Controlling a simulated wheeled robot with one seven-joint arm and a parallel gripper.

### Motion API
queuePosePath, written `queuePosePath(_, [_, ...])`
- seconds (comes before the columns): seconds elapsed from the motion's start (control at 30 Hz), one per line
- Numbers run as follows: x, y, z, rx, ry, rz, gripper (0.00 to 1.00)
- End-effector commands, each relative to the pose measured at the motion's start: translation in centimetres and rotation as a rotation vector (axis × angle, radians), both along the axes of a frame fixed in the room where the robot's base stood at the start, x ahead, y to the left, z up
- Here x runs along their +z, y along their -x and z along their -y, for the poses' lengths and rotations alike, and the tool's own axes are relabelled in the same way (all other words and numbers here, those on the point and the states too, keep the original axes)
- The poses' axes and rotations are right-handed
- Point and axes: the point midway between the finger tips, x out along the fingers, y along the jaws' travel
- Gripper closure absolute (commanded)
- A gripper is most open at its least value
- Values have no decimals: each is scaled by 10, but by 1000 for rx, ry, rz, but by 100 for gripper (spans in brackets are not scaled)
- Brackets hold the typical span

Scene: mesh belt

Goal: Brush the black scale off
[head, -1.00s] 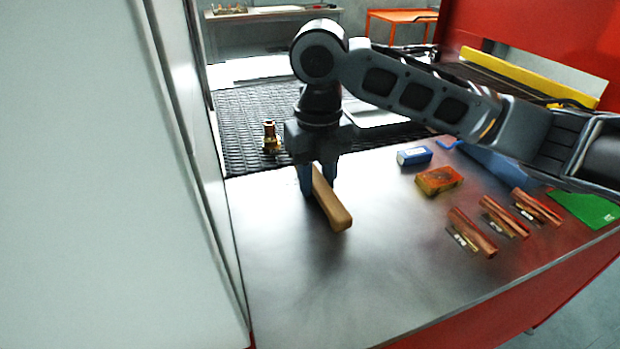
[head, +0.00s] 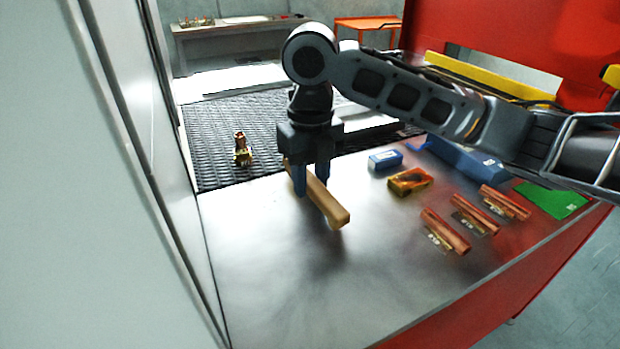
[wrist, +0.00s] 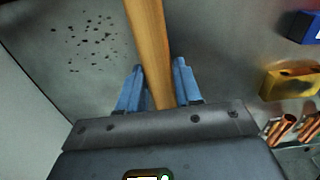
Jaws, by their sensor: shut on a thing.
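My gripper (head: 311,190) is shut on a long wooden handle (head: 328,205), which I take to be the brush. In the head view it slants down toward the front, at or just above the metal table; I cannot tell if it touches. In the wrist view the handle (wrist: 150,45) runs up between the blue fingers of my gripper (wrist: 158,75) and leaves the top of the picture. No bristles show. Black specks (wrist: 88,40), looking like the scale, lie scattered on the grey metal surface left of the handle. I cannot make them out in the head view.
A brass fitting (head: 242,152) stands on the black mesh belt (head: 215,125). Right of my gripper are a blue box (head: 385,161), a yellow-orange block (head: 410,181), copper pieces (head: 445,232) and a green sheet (head: 552,199). A pale wall (head: 70,200) stands left. The front metal tabletop (head: 290,290) is clear.

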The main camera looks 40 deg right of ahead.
Motion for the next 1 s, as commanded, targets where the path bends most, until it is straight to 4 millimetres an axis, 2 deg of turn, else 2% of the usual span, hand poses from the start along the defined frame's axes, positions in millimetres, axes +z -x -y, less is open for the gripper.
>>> queuePosePath(0.1, [16,0,0,1,1,2,90])
queuePosePath(0.5, [51,0,0,1,0,3,90])
queuePosePath(1.0, [59,0,0,1,1,2,90])
